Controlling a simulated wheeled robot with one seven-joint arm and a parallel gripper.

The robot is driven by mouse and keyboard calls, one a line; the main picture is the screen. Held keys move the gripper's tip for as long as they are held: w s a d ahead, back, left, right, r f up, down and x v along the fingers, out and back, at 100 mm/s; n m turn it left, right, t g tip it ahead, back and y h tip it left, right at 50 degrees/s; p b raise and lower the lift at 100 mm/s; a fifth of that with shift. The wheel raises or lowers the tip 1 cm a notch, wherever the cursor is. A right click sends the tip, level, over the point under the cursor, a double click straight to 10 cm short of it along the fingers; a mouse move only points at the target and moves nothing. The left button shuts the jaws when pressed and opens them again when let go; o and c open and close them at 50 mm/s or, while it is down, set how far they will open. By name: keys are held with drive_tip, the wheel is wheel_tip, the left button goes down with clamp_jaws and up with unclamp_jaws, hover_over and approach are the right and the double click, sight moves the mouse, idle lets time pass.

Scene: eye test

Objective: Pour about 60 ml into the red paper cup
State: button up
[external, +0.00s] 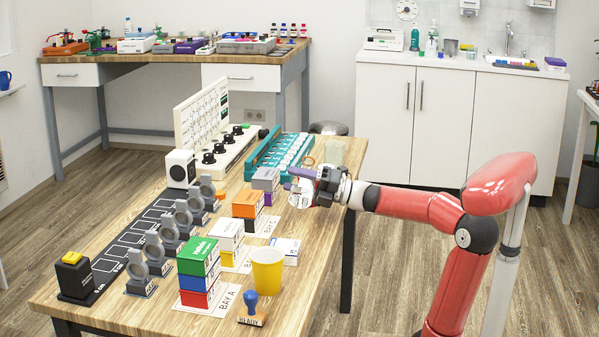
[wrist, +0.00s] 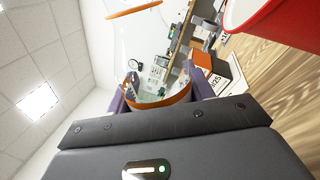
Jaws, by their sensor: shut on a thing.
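My gripper (external: 298,180) is above the right side of the bench, its purple fingers shut on a clear vessel (wrist: 150,88). A brown-orange band shows on the vessel in the wrist view; I cannot tell its liquid level or exact tilt. In the external view a clear, orange-edged part of it (external: 306,162) shows at the fingers. The red paper cup (wrist: 285,24), with a white inside, is partly in view at the top right of the wrist view. In the external view the red and white cup (external: 295,201) stands just below my gripper, partly hidden. No stream is visible.
A yellow cup (external: 267,272) stands near the front edge, beside stacked boxes (external: 198,271) and a blue-handled stamp (external: 250,306). A translucent tumbler (external: 335,152) stands behind my gripper. A teal rack (external: 280,150) and several ring stands (external: 170,235) are to the left.

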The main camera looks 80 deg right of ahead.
drive_tip(key=shift+f+m, duration=0.1)
drive_tip(key=shift+m, duration=0.3)
drive_tip(key=shift+a+m+h, duration=0.1)
drive_tip(key=shift+m+h, duration=0.2)
drive_tip(key=shift+m, duration=0.5)
drive_tip(key=shift+w+r+m+p, duration=0.1)
drive_tip(key=shift+r+m+p, duration=0.2)
drive_tip(key=shift+r+p, duration=0.35)
drive_tip(key=shift+d+r+m+t+h+p, duration=0.1)
drive_tip(key=shift+d+m+t+h+p, duration=0.3)
drive_tip(key=shift+m+p, duration=0.5)
drive_tip(key=shift+d+r+m+h+p, duration=0.15)
drive_tip(key=shift+r+m+h+p, duration=0.4)
drive_tip(key=shift+m+p, duration=0.6)
drive_tip(key=shift+p, duration=0.5)
drive_tip(key=shift+a+m, duration=0.35)
drive_tip(key=shift+f+m+h+p, duration=0.1)
drive_tip(key=shift+m+h+p, duration=0.3)
drive_tip(key=shift+p, duration=0.1)
drive_tip(key=shift+f, duration=0.1)
